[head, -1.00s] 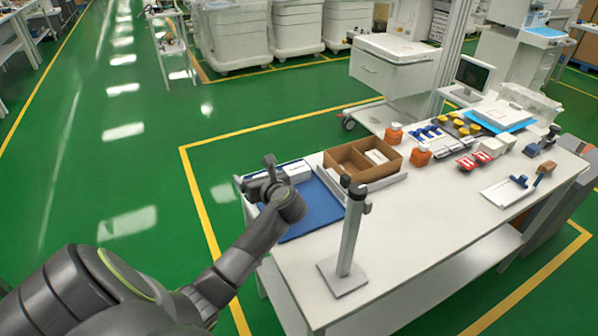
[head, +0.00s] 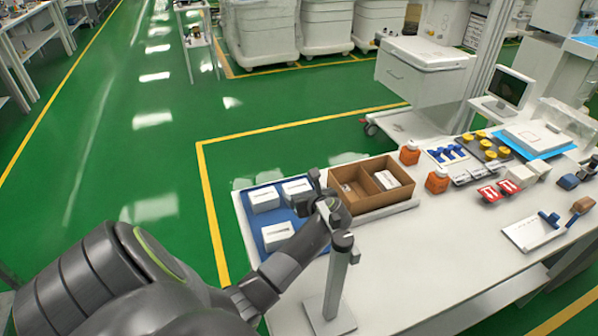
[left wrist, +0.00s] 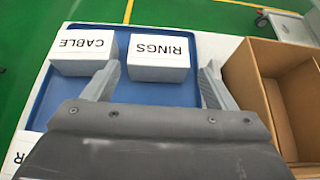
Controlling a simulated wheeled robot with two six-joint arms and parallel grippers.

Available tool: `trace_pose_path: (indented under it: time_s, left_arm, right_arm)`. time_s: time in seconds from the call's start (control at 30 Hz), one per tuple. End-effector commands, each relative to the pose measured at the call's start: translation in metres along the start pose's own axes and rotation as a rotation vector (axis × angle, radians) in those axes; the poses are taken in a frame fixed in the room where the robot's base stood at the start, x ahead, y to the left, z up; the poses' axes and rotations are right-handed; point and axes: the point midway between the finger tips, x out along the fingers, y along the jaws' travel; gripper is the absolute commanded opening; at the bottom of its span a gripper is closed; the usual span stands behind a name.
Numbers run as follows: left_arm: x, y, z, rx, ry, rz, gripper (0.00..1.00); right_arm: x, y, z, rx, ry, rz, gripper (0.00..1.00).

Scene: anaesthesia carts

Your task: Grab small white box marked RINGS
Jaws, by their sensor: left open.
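The small white box marked RINGS (left wrist: 160,57) lies on a blue tray (left wrist: 42,103), its lettering upside down in the left wrist view. In the head view it appears to be the back right white box (head: 296,188). My left gripper (left wrist: 157,78) is open and empty. Its two fingers point toward the box from the near side, one to each side of it, with the box mostly beyond the tips. In the head view the left gripper (head: 316,184) is over the tray's right side, close to the box. My right gripper is out of view.
A white box marked CABLE (left wrist: 84,52) sits just left of RINGS, near the left finger. Another white box (head: 277,235) is at the tray's front left. A brown divided box (head: 345,172) stands close on the right. A grey post (head: 338,285) stands in front.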

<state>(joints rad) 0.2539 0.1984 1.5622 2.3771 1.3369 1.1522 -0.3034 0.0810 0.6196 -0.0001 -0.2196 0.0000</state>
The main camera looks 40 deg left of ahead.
Motion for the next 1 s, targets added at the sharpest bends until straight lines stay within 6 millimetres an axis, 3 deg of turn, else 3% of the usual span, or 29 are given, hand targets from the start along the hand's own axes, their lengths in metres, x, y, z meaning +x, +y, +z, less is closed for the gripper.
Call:
trace_pose_path:
  time_s: [0.2, 0.5, 0.8, 1.0]
  left_arm:
    - [0.028, 0.0, 0.001, 0.0, 0.0, 0.001, 0.79]
    - [0.043, 0.001, 0.004, 0.0, -0.001, 0.002, 0.79]
    - [0.078, 0.002, 0.008, 0.0, -0.001, 0.002, 0.79]
    - [0.087, 0.002, 0.007, -0.001, 0.0, 0.001, 0.79]
  right_arm:
    - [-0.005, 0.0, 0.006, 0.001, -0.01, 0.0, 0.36]
    - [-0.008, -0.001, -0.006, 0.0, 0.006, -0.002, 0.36]
    - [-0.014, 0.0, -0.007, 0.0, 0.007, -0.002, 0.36]
    - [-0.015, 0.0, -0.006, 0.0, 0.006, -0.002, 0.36]
